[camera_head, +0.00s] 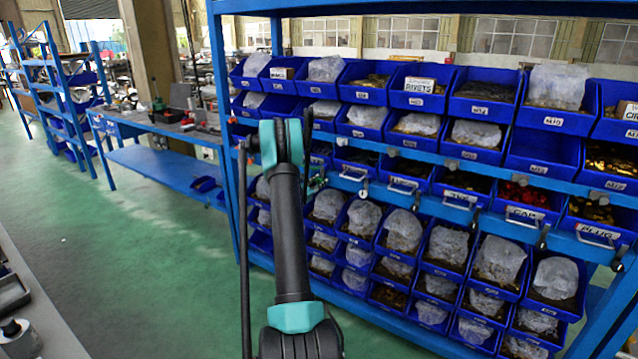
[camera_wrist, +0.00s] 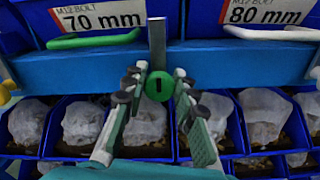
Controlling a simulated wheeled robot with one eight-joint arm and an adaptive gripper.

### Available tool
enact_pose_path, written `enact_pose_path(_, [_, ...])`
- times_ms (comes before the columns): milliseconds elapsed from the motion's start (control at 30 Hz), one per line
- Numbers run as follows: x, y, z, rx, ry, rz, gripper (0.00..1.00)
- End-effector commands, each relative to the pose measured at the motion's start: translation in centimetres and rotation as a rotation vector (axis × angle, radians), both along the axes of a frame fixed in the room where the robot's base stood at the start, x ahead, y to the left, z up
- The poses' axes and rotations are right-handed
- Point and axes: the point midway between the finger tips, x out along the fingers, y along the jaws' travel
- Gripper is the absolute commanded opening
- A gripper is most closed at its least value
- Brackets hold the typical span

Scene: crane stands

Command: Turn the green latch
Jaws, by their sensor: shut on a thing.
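The green latch (camera_wrist: 158,87) is a round green knob with a dark slot, on the blue shelf beam in the wrist view. A grey metal bar (camera_wrist: 157,42) stands upright just above it. My gripper (camera_wrist: 160,82) has one finger on each side of the knob and is shut on it. In the head view my gripper (camera_head: 312,182) is mostly hidden behind my arm, at the shelf's middle beam, and I cannot make out the knob clearly there.
The blue beam (camera_wrist: 240,66) runs behind the fingers. A green handle (camera_wrist: 95,39) and a white handle (camera_wrist: 270,33) sit above it. Blue bins with bagged parts (camera_wrist: 262,115) fill the rack below. Green floor (camera_head: 150,240) is open at left.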

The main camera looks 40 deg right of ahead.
Motion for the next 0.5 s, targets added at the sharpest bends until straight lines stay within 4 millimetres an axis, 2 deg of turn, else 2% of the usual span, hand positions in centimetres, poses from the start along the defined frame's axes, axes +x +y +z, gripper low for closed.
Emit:
enact_pose_path(267, [-0.04,0.00,-0.01,0.006,-0.015,-0.001,0.00])
enact_pose_path(500, [-0.09,0.00,-0.03,0.045,-0.109,-0.001,0.00])
